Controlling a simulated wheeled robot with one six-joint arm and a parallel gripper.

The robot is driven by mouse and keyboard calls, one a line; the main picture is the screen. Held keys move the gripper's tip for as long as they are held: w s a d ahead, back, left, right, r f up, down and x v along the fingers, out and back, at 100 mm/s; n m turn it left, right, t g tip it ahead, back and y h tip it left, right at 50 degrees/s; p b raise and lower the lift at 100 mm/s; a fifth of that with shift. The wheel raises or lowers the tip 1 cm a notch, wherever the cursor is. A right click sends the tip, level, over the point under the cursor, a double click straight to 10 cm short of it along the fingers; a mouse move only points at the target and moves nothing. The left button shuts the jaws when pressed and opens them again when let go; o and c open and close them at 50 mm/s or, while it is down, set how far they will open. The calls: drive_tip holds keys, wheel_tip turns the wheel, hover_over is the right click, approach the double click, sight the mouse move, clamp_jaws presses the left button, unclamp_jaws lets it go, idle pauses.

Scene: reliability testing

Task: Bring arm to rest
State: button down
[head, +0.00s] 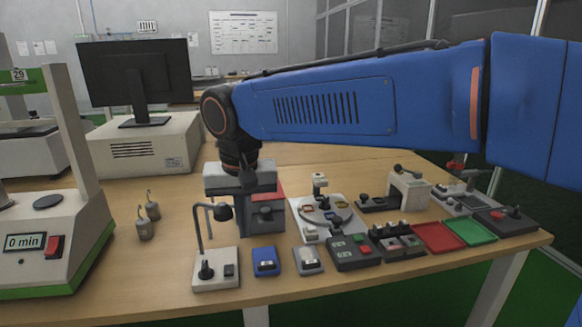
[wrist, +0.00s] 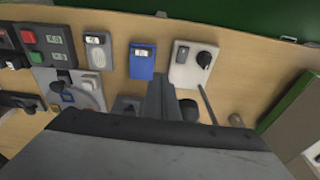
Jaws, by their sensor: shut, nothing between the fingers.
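My blue arm (head: 330,105) reaches in from the right of the head view, raised above the wooden table. My gripper (head: 241,190) hangs downward at its end over the middle-left of the table, above the small devices. In the wrist view, my gripper (wrist: 160,98) is shut with its fingers together and nothing between them. Its grey body covers the lower part of that view. In the head view the fingertips are hard to make out against the grey device behind.
Below stand a lamp switch box (head: 215,270), a blue meter (head: 266,262), a grey meter (head: 307,260) and a button panel (head: 352,252). Red (head: 438,237) and green (head: 470,232) trays lie right. A monitor (head: 137,75) and test stand (head: 45,240) are left. Two hook weights (head: 145,230) stand nearby.

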drive_tip(key=s+d+f+m+t, duration=0.1)
drive_tip(key=d+f, duration=0.1)
drive_tip(key=d, duration=2.2)
drive_tip(key=s+d+f+t, duration=0.1)
drive_tip(key=s+d+f, duration=0.4)
drive_tip(key=d, duration=0.3)
drive_tip(key=s+d+f+m+t, duration=0.1)
drive_tip(key=s+d+f, duration=0.4)
drive_tip(key=s+d, duration=0.2)
drive_tip(key=shift+s+d+f+m, duration=0.3)
drive_tip(key=shift+s+d+f, duration=0.1)
drive_tip(key=shift+d, duration=0.4)
drive_tip(key=shift+r, duration=0.1)
drive_tip(key=w+a+r+n+g+y, duration=0.2)
drive_tip(key=w+a+r+n, duration=0.3)
drive_tip(key=a, duration=0.7)
drive_tip(key=w+a+r+n+g+y, duration=0.3)
drive_tip(key=w+a+r+n, duration=0.2)
drive_tip(key=a, duration=0.7)
drive_tip(key=w+a+r+n+g+y, duration=0.3)
drive_tip(key=w+a+r+n, duration=0.2)
drive_tip(key=w+a+n, duration=0.3)
drive_tip(key=a+n, duration=0.1)
drive_tip(key=a, duration=0.3)
drive_tip(key=shift+w+r+n+g, duration=0.3)
drive_tip(key=shift+r+n, duration=0.1)
